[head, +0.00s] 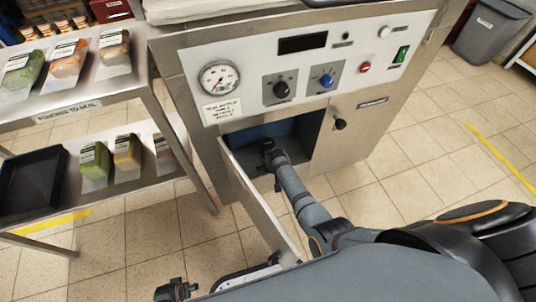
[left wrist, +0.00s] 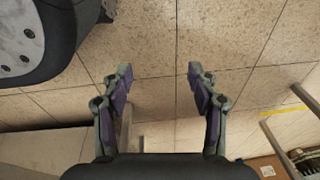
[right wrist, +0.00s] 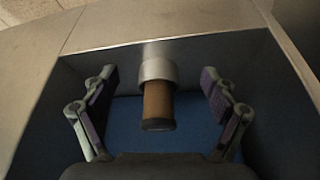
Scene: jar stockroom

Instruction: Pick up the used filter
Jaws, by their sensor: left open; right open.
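The used filter (right wrist: 158,106) looks like a brown cylinder with a dark end. It hangs from a metal collar (right wrist: 157,72) inside the machine's open compartment in the right wrist view. My right gripper (right wrist: 158,78) is open, with one finger on each side of the filter and visible gaps to both. In the head view my right gripper (head: 270,153) reaches into the compartment, and the filter cannot be made out there. My left gripper (left wrist: 160,74) is open and empty above the tiled floor; it also shows at the lower left of the head view (head: 176,290).
The compartment door (head: 258,196) stands open left of my right arm. The machine's control panel (head: 310,65) is above the opening. A steel rack (head: 80,108) with pouches and a black tray (head: 32,184) stands at the left. A grey bin (head: 490,30) is at the far right.

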